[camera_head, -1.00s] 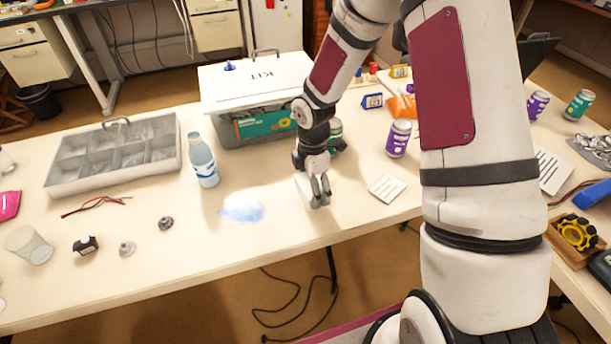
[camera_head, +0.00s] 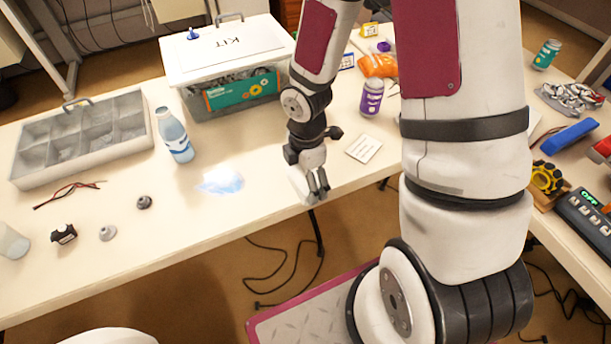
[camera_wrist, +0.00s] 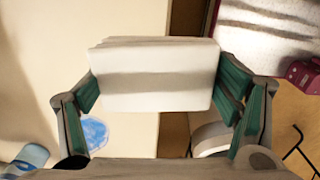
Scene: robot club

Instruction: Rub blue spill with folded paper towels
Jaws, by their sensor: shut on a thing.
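The blue spill (camera_head: 221,180) is a pale blue patch on the white table, right of and in front of the water bottle. It also shows in the wrist view (camera_wrist: 94,133), at the lower left. My gripper (camera_head: 318,192) is near the table's front edge, to the right of the spill. In the wrist view my gripper (camera_wrist: 160,90) is shut on the folded paper towels (camera_wrist: 155,75), a white layered stack held between both fingers. In the head view the towels (camera_head: 299,184) are mostly hidden behind the fingers. The towels are apart from the spill.
A blue-labelled bottle (camera_head: 174,135) stands just behind the spill. A grey compartment tray (camera_head: 40,176) is at the left and a KIT box (camera_head: 226,72) at the back. Small parts (camera_head: 64,234) lie front left. A purple can (camera_head: 371,98) stands right of my gripper.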

